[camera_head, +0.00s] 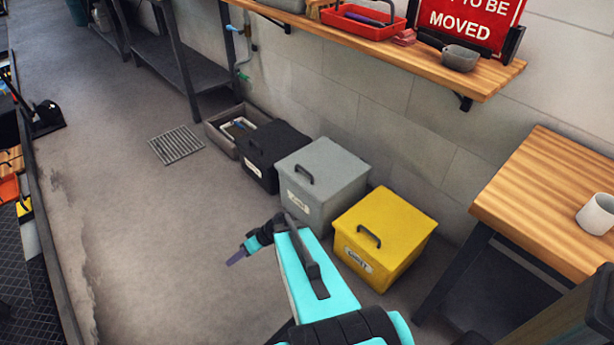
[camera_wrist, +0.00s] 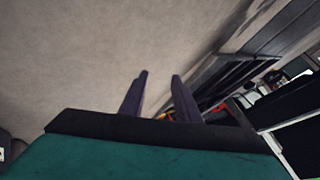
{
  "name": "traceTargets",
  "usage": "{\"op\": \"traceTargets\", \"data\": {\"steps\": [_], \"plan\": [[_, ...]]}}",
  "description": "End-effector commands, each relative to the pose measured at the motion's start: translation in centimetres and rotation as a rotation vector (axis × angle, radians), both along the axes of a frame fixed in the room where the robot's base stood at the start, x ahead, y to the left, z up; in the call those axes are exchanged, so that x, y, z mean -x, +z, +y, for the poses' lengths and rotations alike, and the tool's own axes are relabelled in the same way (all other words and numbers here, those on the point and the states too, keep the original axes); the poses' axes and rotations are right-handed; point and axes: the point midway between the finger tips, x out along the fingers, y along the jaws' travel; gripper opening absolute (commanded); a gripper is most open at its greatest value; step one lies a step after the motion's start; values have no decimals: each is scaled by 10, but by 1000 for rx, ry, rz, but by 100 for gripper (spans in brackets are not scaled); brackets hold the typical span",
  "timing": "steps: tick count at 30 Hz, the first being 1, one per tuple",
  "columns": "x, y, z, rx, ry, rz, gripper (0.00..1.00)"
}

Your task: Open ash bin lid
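Three lidded bins stand in a row on the floor against the wall: a black bin (camera_head: 272,155), a grey bin (camera_head: 320,180) and a yellow bin (camera_head: 385,238). Each has a dark handle, and all three lids look shut. The labels are too small to read surely, so I cannot tell which is the ash bin. My gripper (camera_head: 237,257) is over the floor, left of the grey and yellow bins in the picture and apart from them. In the wrist view its two purple fingers (camera_wrist: 160,76) stand apart with nothing between them. The bins cannot be made out there.
An open grey crate (camera_head: 216,138) stands beyond the black bin, near a floor grate (camera_head: 176,145). A wooden shelf (camera_head: 420,58) overhangs behind the bins. A wooden table (camera_head: 540,205) with a white mug (camera_head: 597,213) stands right.

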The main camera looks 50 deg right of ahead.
Motion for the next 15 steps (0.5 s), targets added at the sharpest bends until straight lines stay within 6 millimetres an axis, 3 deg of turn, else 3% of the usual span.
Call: {"op": "traceTargets", "data": {"steps": [1,7,15], "plan": [[-12,-1,-21,1,-24,-62,30],[-45,26,-98,41,-103,-318,30],[-60,70,-222,185,-235,-645,30]]}}
